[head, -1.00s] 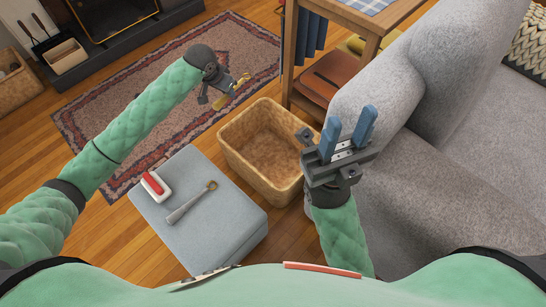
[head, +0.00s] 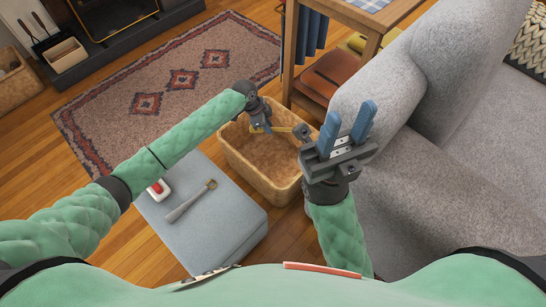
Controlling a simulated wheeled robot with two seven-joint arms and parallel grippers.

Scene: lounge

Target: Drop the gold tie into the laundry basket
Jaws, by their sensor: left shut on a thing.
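The gold tie (head: 283,129) is a small yellow-gold strip held in my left gripper (head: 264,127). The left gripper is over the far part of the laundry basket (head: 262,181), a tan woven basket that stands on the floor and looks empty inside. The gripper and my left arm hide part of its far left rim. My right gripper (head: 345,130) has two blue fingers that stand apart. It is open and empty, to the right of the basket and in front of the grey sofa.
A grey-blue ottoman (head: 225,223) stands left of the basket, with a grey wand-like tool (head: 190,201) and a red and white object (head: 159,189) on it. The grey sofa (head: 440,180) fills the right side. A wooden table (head: 352,18) stands behind the basket.

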